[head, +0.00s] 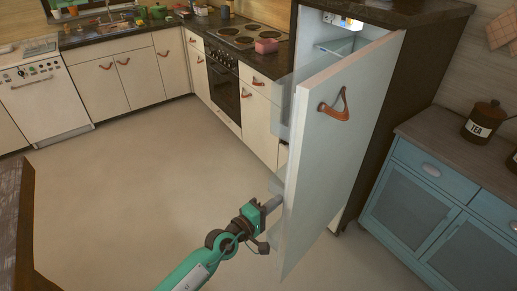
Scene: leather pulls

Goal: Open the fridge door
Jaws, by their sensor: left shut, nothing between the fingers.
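The fridge door (340,150) is a pale panel with a brown leather pull (334,106) on its outer face. It stands ajar, swung out from the dark fridge cabinet, with its free edge at the left. Through the gap at the top, the lit fridge interior (343,22) and a clear shelf show. My left gripper (277,202) is shut and empty, at the door's free edge, low down and away from the pull. Its tips are partly hidden, and I cannot tell whether they touch the door. My right gripper is not in view.
Cream cabinets with leather pulls, an oven (223,88) and a cooktop (247,37) line the back. A white dishwasher (48,98) is at the left. A blue cabinet (425,205) with a tea canister (484,121) stands at the right. The floor (140,180) at centre left is clear.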

